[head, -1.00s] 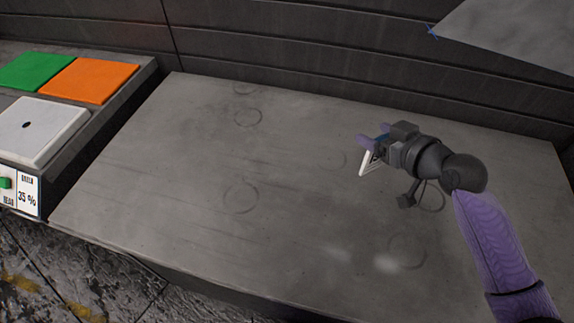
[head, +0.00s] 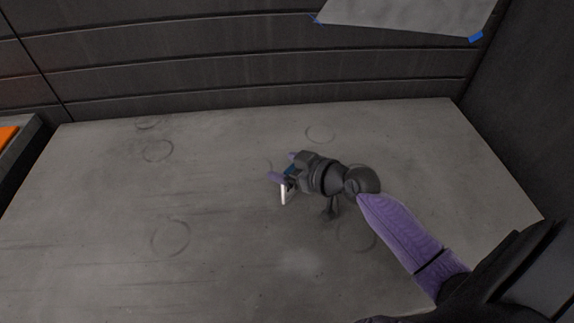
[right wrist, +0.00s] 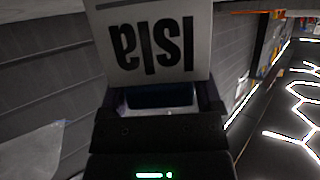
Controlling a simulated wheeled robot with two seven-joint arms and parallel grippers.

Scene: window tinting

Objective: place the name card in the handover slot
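The name card (right wrist: 158,42) fills the top of the right wrist view, white with the dark letters "Isla" upside down. In the head view it is a thin white piece (head: 283,193) at the fingertips. My right gripper (head: 285,167) is shut on the card, above the grey bench top; the exact height is hard to tell. The gripper's fingers also show in the right wrist view (right wrist: 160,92), below the lettering. My left gripper is out of view. I cannot make out a handover slot in either view.
The grey bench top (head: 100,220) is bare apart from faint ring marks. A dark slatted wall (head: 200,60) stands behind it, with a grey sheet (head: 410,14) held by blue tape. A dark wall closes the right side. An orange tile (head: 8,135) shows at the left edge.

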